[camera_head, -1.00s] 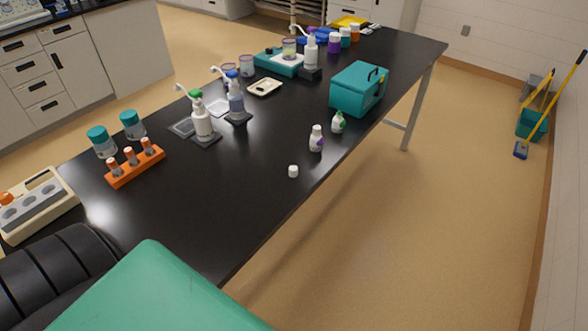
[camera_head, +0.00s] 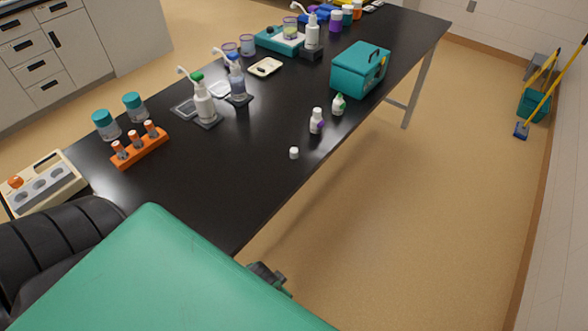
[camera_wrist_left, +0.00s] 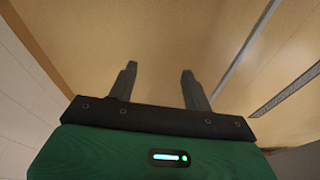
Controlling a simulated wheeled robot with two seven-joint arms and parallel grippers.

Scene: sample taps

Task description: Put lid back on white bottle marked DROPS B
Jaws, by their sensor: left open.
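A small white lid (camera_head: 294,153) lies on the black table near its front edge in the head view. Behind it stands a small white bottle with a purple label (camera_head: 316,121). A second small white bottle with green on it (camera_head: 338,105) stands a little farther back. Both are upright, and their lettering is too small to read, so I cannot tell which is DROPS B. My left gripper (camera_wrist_left: 158,72) is open and empty in the left wrist view, with floor beyond its fingers. It is away from the lid and bottles. My right gripper is not in view.
A teal box (camera_head: 360,69) stands behind the small bottles. Pump bottles (camera_head: 204,102) and an orange rack (camera_head: 140,146) stand to the left on the black table (camera_head: 225,165). The table is clear around the lid.

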